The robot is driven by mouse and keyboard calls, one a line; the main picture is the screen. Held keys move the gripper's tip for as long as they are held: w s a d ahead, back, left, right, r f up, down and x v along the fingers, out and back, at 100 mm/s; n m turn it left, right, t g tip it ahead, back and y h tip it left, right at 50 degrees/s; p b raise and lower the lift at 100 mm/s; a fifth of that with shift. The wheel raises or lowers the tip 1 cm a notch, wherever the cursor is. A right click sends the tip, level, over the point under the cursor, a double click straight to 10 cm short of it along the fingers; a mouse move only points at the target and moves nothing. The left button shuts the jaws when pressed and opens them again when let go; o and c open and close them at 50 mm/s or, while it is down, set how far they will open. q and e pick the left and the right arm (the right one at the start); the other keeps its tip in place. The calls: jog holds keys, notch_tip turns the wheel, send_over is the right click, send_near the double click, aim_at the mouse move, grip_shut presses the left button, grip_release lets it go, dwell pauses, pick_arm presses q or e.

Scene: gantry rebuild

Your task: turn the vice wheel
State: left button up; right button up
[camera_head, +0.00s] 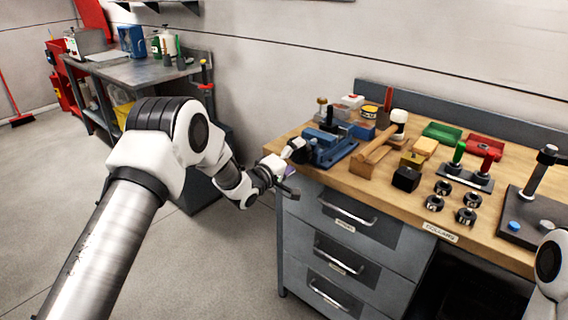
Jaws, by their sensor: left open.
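The blue vice (330,147) is mounted at the front left corner of the wooden workbench. My left gripper (294,171) is at the bench's left front edge, just left of the vice. Its fingers are spread apart, one near the vice and one lower, below the bench top's edge. A small purple patch shows between them; I cannot tell whether it is part of the vice wheel. The wheel is otherwise not clearly visible, and I cannot tell whether a finger touches it. My right gripper is out of view; only a white part of my right arm shows at the right edge.
The workbench (478,226) has drawers (345,222) below. A grey table (150,70) stands at the back left.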

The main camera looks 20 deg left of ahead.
pick_arm(q)
jog(key=v, duration=1)
jog(key=shift+s+r, duration=0.1)
jog(key=s+d+f+g+y+p, duration=0.1)
jog(key=s+d+f+g, duration=0.25)
jog(key=s+f, duration=0.75)
jog(key=s+d+f+g+y, duration=0.15)
jog(key=s+f+g, duration=0.45)
jog(key=f, duration=0.8)
jog(key=s+a+f+m+g+y, duration=0.1)
jog(key=s+f+m+g, duration=0.1)
jog(key=s, duration=0.6)
jog(key=s+f+m+g+y, duration=0.1)
jog(key=s+m+g, duration=0.2)
jog(key=s, duration=0.6)
jog(key=s+a+f+m+g+y, duration=0.1)
jog(key=s+f+m+g, duration=0.1)
jog(key=s+m, duration=0.3)
jog(key=s, duration=0.4)
jog(key=shift+s+a+f+y, duration=0.25)
jog(key=shift+a+f+y, duration=0.1)
jog(key=shift+a, duration=0.05)
